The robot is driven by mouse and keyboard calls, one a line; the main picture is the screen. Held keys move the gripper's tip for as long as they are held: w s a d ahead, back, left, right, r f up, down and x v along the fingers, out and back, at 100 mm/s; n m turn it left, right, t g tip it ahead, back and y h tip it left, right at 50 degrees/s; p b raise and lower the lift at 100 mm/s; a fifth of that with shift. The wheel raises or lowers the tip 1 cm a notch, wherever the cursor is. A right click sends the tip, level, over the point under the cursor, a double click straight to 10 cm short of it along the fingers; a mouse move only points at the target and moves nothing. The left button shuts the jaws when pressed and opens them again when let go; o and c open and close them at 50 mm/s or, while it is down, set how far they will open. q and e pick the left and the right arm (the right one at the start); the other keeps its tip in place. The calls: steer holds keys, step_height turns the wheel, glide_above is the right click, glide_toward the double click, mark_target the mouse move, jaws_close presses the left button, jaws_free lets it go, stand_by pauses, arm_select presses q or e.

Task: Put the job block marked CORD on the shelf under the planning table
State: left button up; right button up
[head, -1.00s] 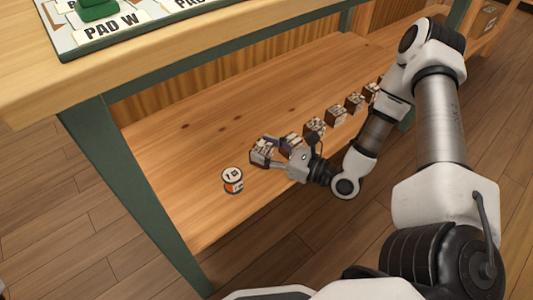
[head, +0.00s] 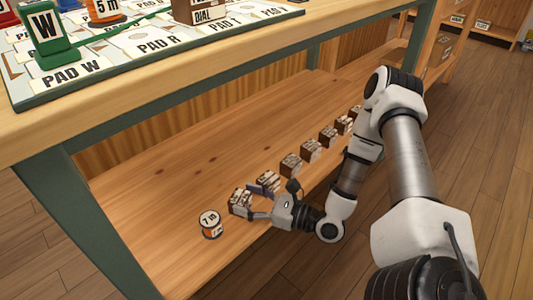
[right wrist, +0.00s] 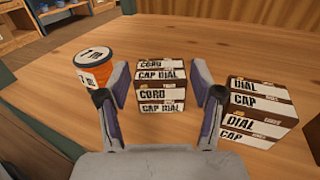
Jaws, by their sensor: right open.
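The block marked CORD and CAP DIAL (right wrist: 160,88) stands on the wooden shelf (head: 150,190) under the planning table (head: 200,75). In the head view this block (head: 239,197) is the nearest of a row, beside an orange-and-white spool. My right gripper (head: 256,202) is open at the block. In the right wrist view its fingers (right wrist: 160,92) are spread, one on each side of the block. I cannot tell whether they touch it. My left gripper is not in view.
The "7 m" spool (head: 210,222) stands left of the block; it also shows in the wrist view (right wrist: 93,68). A DIAL CAP block (right wrist: 257,112) stands close on the right. Several more blocks (head: 310,150) continue the row. A green table leg (head: 85,220) bounds the shelf.

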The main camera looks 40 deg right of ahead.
steer(key=p+v, duration=0.5)
steer(key=v, duration=0.6)
